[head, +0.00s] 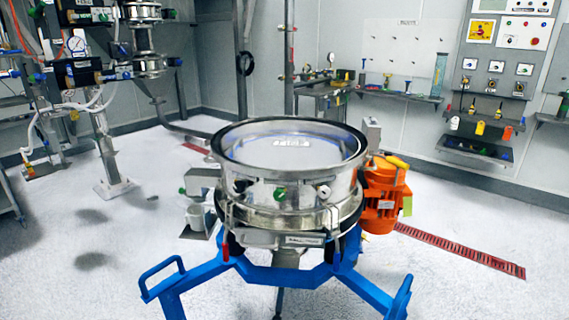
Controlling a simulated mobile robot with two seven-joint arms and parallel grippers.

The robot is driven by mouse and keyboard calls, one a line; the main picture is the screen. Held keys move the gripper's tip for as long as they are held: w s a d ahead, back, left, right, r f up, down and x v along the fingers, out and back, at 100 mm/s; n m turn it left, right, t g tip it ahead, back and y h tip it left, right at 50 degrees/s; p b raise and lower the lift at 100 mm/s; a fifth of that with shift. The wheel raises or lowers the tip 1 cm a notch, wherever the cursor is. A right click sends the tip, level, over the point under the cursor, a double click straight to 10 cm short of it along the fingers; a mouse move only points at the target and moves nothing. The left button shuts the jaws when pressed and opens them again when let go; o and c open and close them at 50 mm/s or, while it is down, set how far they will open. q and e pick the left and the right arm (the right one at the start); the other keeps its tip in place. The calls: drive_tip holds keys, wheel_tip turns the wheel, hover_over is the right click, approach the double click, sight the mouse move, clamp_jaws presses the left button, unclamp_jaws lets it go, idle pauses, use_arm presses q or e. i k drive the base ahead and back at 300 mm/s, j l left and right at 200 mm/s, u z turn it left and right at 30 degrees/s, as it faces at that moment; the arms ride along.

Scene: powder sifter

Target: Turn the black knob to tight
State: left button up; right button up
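The powder sifter (290,190) is a round steel drum with an open top, standing on a blue frame (215,268) in the middle of the head view. A small green knob (280,193) and a pale round fitting (323,191) sit on its front wall. A small dark part (241,187) shows to the left of the green knob. Dark rounded parts (235,244) also show low between drum and frame. I cannot tell which of these dark parts is the black knob, or how tight it is. Neither of my grippers is in view.
An orange motor (384,195) is mounted on the sifter's right side. Blue frame legs spread toward the front. A red floor grate (460,250) lies at right. Steel pipework (145,40) stands at back left, a control panel (497,65) at back right. Floor on both sides is mostly clear.

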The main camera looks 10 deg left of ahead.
sight(239, 187)
drive_tip(key=i+j, duration=0.1)
drive_tip(key=j, duration=0.35)
drive_tip(key=i+j, duration=0.15)
drive_tip(key=j, duration=0.3)
drive_tip(key=i+j, duration=0.1)
drive_tip(key=j, duration=0.35)
drive_tip(key=i+j, duration=0.15)
drive_tip(key=j, duration=0.3)
drive_tip(key=i+j, duration=0.1)
drive_tip(key=j, duration=0.35)
